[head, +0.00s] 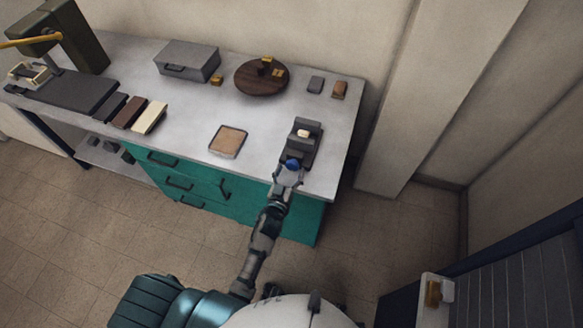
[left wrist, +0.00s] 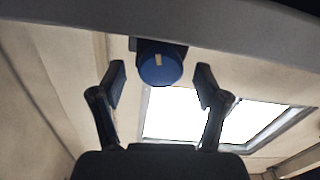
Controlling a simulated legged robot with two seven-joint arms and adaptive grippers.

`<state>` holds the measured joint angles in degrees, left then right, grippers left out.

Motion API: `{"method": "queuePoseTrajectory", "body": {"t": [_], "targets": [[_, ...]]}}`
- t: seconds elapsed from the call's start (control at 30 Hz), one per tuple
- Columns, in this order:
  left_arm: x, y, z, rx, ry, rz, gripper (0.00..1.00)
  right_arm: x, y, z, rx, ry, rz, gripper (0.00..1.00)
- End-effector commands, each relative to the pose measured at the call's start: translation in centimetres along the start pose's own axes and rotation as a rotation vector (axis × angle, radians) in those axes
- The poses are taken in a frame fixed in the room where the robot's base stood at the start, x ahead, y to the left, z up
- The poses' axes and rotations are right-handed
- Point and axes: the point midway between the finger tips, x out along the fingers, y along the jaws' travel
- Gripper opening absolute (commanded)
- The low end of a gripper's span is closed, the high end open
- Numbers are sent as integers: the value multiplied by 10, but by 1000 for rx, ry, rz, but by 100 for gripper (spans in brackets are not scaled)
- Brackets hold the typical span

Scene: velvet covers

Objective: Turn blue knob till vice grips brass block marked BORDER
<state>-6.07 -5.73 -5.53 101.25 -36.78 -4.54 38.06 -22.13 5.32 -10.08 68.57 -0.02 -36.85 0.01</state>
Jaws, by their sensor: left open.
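The dark grey vice (head: 310,150) stands near the front right of the workbench. A small pale brass block (head: 303,133) sits between its jaws; any marking on it is too small to read, and I cannot tell whether the jaws touch it. The blue knob (head: 292,164) is at the vice's near end. My left gripper (head: 289,176) is open just in front of the knob. In the left wrist view the knob (left wrist: 160,68), with a pale mark on its face, lies between the open fingers (left wrist: 160,80) with gaps on both sides. My right gripper is not in view.
On the workbench (head: 190,125) are a round wooden board (head: 255,78) with small brass pieces, a grey case (head: 187,60), a tan-topped tray (head: 228,141) and several flat blocks. A dark green machine (head: 82,40) stands far left. Bare bench top surrounds the vice.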

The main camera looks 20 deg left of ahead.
Motion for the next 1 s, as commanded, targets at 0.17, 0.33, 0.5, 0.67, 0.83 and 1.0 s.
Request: {"method": "queuePoseTrajectory", "body": {"t": [0.17, 0.33, 0.5, 0.67, 0.83, 1.0], "targets": [[14, 0, 0, 2, -1, -1, 74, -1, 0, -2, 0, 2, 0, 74], [17, 0, 0, 1, 0, -1, 74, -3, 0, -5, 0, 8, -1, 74], [16, 0, 0, 1, -1, -1, 64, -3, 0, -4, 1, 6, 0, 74], [16, 0, 0, 1, -1, -1, 24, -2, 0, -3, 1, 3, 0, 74], [16, 0, 0, 2, -1, 0, 14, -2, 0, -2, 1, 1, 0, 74], [16, 0, 0, 24, 0, 0, 14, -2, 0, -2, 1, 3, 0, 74]]}}
